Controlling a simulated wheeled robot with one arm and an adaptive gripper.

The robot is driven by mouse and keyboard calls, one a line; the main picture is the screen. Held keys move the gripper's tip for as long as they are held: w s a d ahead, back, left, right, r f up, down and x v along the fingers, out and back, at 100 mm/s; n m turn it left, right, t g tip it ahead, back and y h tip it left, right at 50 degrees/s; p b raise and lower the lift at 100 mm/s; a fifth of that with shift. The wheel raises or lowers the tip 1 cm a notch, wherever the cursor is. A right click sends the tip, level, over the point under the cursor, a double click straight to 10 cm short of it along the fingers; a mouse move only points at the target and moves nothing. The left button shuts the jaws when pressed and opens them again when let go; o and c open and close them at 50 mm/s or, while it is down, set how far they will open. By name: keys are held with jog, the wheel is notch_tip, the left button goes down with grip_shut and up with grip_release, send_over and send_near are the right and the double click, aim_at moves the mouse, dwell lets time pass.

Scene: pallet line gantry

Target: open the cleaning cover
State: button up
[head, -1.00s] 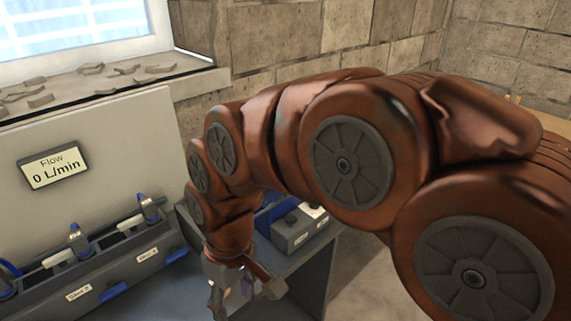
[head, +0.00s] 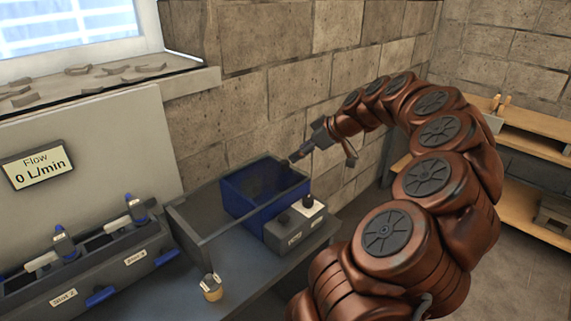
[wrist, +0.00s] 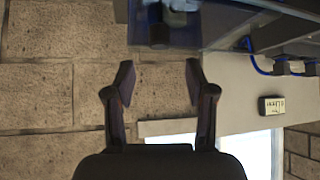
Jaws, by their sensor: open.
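A see-through, grey-edged cover (head: 205,241), which I take to be the cleaning cover, stands at the right end of the bench, in front of and left of an open blue bin (head: 252,206). It looks down, though its exact position is hard to tell. In the wrist view, a see-through bluish panel (wrist: 215,40) shows at the top, beyond the fingers. My gripper (head: 323,158) is open and empty, above and right of the blue bin, near the brick wall. Its two spread fingers also show in the wrist view (wrist: 159,80), with only wall between them.
A small jar with a yellowish body (head: 212,290) stands on the bench front. A slot rack (head: 80,265) with blue handles is at left, below the Flow display (head: 38,165). Wooden shelves (head: 530,130) stand at right.

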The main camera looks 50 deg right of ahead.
aim_at(286, 162)
jog(key=shift+p+x, duration=1.05)
jog(key=shift+x, duration=2.8)
jog(key=shift+c, duration=0.3)
grip_shut()
